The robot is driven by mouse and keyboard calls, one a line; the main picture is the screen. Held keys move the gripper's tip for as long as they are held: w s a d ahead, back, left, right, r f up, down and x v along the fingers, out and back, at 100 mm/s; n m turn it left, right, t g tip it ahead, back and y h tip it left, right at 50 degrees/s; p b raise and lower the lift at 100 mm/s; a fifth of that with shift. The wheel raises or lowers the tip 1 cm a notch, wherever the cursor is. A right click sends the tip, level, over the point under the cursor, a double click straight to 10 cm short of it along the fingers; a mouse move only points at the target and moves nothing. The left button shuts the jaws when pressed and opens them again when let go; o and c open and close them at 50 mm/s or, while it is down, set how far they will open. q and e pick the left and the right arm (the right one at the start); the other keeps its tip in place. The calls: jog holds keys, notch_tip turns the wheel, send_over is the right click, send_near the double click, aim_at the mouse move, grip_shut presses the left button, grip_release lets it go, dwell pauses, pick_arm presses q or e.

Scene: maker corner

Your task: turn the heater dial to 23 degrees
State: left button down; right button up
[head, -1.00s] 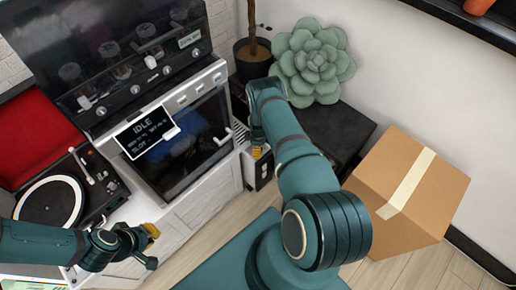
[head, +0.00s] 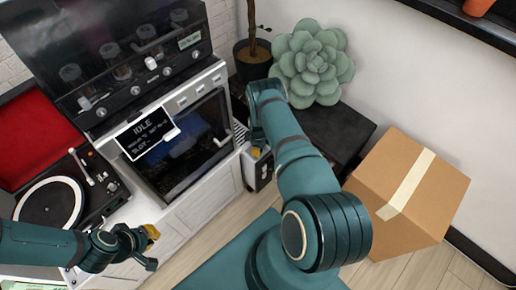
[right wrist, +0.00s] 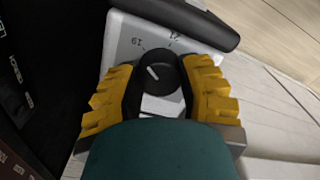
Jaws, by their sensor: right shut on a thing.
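The heater dial (right wrist: 162,72) is a round dark knob with a pale pointer line, on a light panel (right wrist: 122,52) printed with 19 and 21 in the right wrist view. The pointer leans toward the upper left, on the 19 side; its exact reading is unclear. My right gripper (right wrist: 162,88) is shut on the dial, with a yellow-padded finger on each side. In the head view the right gripper (head: 256,153) is at the top of the small white heater (head: 262,173), where the dial is hidden. My left gripper (head: 152,248) is open and empty, in front of the white cabinet.
An oven-like machine (head: 185,145) with an IDLE screen (head: 147,133) stands left of the heater. A record player (head: 50,203) is at the far left. A cardboard box (head: 405,195) is at the right. A dark low table (head: 335,125) and a succulent (head: 313,62) stand behind.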

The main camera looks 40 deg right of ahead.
jog(key=m, duration=1.1)
jog(key=shift+m, duration=0.3)
jog(key=m, duration=1.1)
dwell(0.3)
jog(key=o, duration=1.2)
jog(key=shift+f, duration=0.1)
jog(key=shift+o, duration=0.2)
